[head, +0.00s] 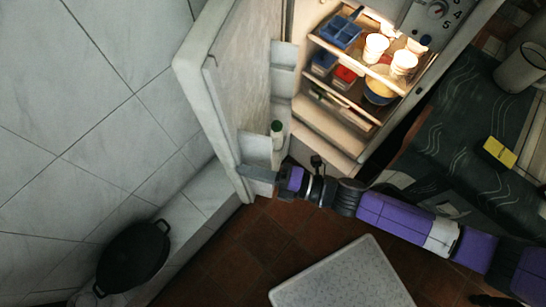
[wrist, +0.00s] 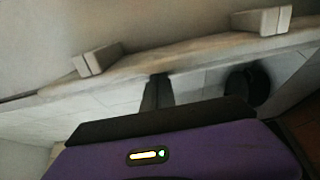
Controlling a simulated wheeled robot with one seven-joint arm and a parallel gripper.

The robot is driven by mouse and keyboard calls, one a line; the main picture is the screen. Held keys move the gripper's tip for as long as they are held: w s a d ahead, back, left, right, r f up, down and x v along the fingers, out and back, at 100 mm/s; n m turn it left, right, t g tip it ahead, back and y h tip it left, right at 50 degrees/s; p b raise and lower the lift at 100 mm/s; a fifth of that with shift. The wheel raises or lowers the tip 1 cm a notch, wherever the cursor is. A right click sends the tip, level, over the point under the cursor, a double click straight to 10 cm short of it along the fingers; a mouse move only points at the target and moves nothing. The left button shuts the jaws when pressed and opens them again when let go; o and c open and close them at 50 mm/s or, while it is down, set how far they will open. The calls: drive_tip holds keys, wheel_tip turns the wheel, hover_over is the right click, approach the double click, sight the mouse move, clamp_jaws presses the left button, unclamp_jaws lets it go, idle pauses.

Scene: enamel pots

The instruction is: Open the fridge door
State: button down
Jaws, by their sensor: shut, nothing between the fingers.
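The fridge door (head: 225,90) stands wide open on the left in the head view, its shelved inner side facing the lit fridge interior (head: 365,75). My gripper (head: 258,174) is shut and empty at the lower end of the door, by the door shelves (head: 257,147). In the head view it overlaps the door's edge; I cannot tell whether it touches. In the wrist view, my gripper (wrist: 157,92) points at the pale door edge (wrist: 190,58), with two light blocks on the door above it.
A black pot (head: 133,258) sits at lower left, also in the wrist view (wrist: 247,84). A pale speckled panel (head: 342,280) lies low in front. A dark patterned counter (head: 460,130) with a yellow block (head: 498,152) is at right. Brown tiled floor (head: 225,255) is free between.

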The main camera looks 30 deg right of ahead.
drive_tip(key=w+a+m+t+h, duration=0.2)
drive_tip(key=w+a+h, duration=0.1)
drive_tip(key=w+a, duration=0.8)
drive_tip(key=shift+w+m+t+b, duration=0.35)
drive_tip(key=shift+m+t+b, duration=0.05)
drive_tip(key=shift+s+f, duration=0.1)
idle(0.5)
